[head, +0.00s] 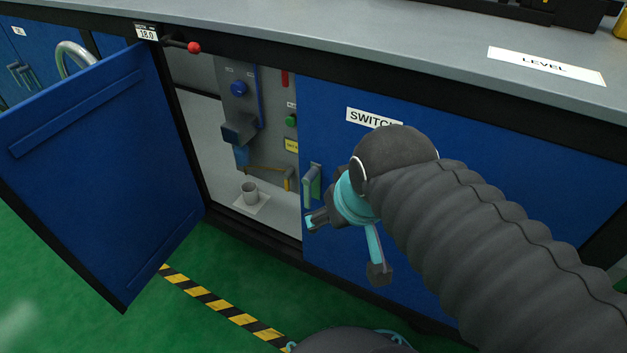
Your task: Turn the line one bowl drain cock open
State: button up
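The open cabinet shows a grey panel with a dark filter body (238,131) and a blue bowl (241,156) under it. A thin yellow-brown piece (266,170) runs right from below the bowl to a thicker yellow end (289,180); I cannot tell which part is the drain cock or how it is set. A grey cup (249,190) stands on a white pad (253,205) below. My gripper (345,248) is open and empty, its fingers spread wide. It appears in front of the closed right door, right of the bowl and apart from it.
A blue door (100,170) stands swung open at left. The closed blue door (400,150) has a green handle (312,185) close to my gripper in the picture. A red-knobbed lever (193,47) sits under the counter edge. Striped tape (215,303) marks the floor.

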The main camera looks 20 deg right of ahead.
aim_at(286, 175)
jog(key=z, duration=1.2)
jog(key=k, duration=0.9)
jog(key=u, duration=1.4)
